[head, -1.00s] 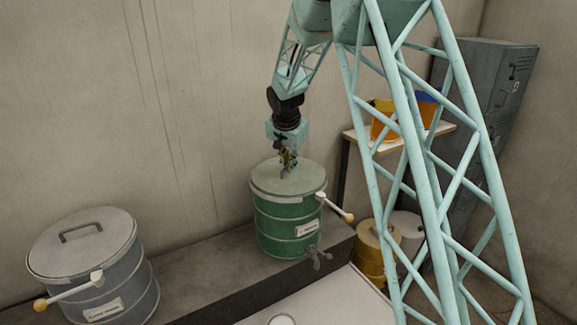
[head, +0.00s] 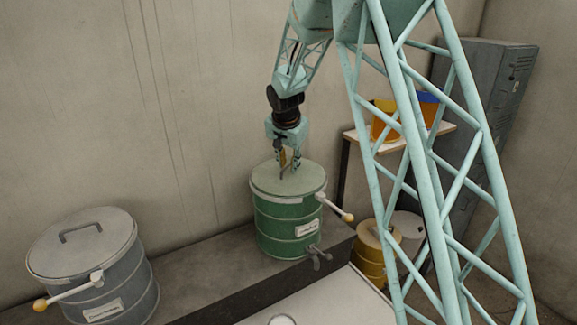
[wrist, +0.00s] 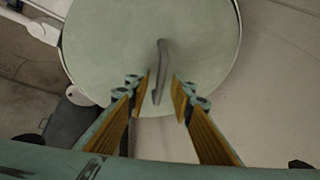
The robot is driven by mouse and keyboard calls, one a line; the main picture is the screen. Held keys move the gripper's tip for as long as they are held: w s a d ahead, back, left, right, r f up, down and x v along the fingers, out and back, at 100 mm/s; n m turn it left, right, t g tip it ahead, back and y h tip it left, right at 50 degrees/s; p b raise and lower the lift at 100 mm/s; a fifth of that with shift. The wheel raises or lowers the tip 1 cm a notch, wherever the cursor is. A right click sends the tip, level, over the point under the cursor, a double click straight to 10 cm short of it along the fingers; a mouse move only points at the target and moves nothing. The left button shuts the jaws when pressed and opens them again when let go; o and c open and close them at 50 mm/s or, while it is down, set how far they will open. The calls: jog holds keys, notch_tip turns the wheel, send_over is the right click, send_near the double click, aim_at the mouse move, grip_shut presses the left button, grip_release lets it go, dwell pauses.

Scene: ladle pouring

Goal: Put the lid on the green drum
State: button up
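The green drum (head: 287,221) stands upright on the dark ledge. Its pale green round lid (head: 312,178) sits on top, covering the opening, and looks level. In the wrist view the lid (wrist: 105,45) fills the upper middle, with its bar handle (wrist: 160,68) seen nearly end to end. My gripper (head: 284,163) is just above the lid, pointing down. In the wrist view my gripper (wrist: 162,88) is open, its two fingers apart on either side of the handle, with gaps visible. Whether the lid is fully seated all around cannot be told.
A grey drum (head: 100,275) with its own lid stands at the left. The green drum has a white lever with a yellow knob (head: 348,217) and a tap (head: 318,258). Yellow drums (head: 368,262), a shelf with buckets (head: 384,120) and a grey locker (head: 492,90) are at right.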

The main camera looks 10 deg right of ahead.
jog(key=v, duration=1.1)
jog(key=shift+r, duration=0.2)
jog(key=shift+s, duration=0.15)
dwell(0.3)
jog(key=s+d+r+n+b, duration=0.1)
jog(key=s+r+n+b, duration=0.2)
jog(key=s, duration=1.3)
jog(key=s+d+r+n+b, duration=0.1)
jog(key=s+r+b, duration=0.35)
jog(key=s, duration=1.05)
jog(key=s+f+n+b, duration=0.2)
jog(key=s+f, duration=0.1)
jog(key=s, duration=1.3)
jog(key=s+f+n+y+b, duration=0.1)
jog(key=s+f, duration=0.3)
jog(key=s, duration=1.2)
jog(key=shift+s+a+n+g+b, duration=0.15)
jog(key=shift+a+n+g+b, duration=0.3)
jog(key=shift+n, duration=0.45)
